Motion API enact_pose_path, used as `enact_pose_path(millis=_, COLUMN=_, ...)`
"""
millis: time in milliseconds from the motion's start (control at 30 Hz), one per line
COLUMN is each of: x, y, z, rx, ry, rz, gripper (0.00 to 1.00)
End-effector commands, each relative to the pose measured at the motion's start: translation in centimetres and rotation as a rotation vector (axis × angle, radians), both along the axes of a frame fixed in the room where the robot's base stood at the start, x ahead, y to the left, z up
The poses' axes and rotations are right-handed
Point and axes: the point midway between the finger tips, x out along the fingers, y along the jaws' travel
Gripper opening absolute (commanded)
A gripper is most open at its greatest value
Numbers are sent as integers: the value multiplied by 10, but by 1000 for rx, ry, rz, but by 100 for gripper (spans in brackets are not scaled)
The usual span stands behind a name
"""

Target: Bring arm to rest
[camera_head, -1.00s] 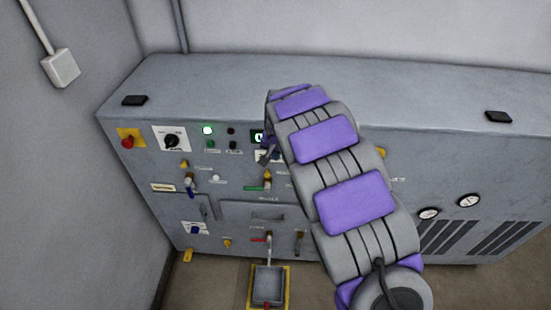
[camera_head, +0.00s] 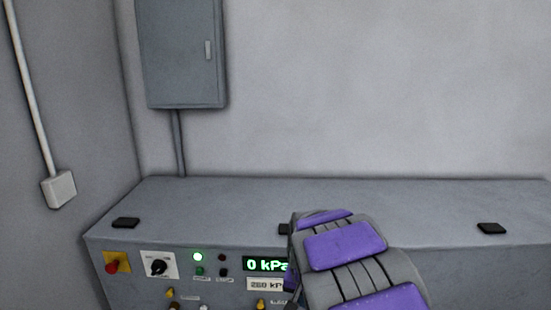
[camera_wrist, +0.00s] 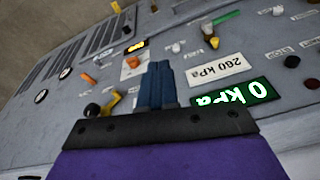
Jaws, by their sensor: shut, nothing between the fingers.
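My arm (camera_head: 345,246), grey with purple pads, reaches up from the lower right in the head view and covers part of the grey pump cabinet (camera_head: 220,205). My gripper (camera_wrist: 157,86) shows in the wrist view with its blue fingers together and nothing between them. It points at the cabinet's front panel, seen tilted there. I cannot tell whether the fingertips touch the panel. The gripper itself is hidden behind the arm in the head view. A green display (camera_head: 265,265) reads 0 kPa, partly covered by the arm.
A red knob on a yellow plate (camera_head: 116,262), a black rotary switch (camera_head: 159,266) and a lit green lamp (camera_head: 198,257) sit on the panel's left. A wall box (camera_head: 181,55) hangs above the cabinet.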

Motion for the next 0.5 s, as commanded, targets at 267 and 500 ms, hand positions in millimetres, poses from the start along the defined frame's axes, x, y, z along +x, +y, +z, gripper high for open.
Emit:
enact_pose_path(millis=267, x=-107, y=-40, z=30, rx=-20, ry=107, rz=29, gripper=0)
enact_pose_path(millis=500, x=-206, y=-59, z=39, rx=-17, ry=207, rz=90, gripper=0)
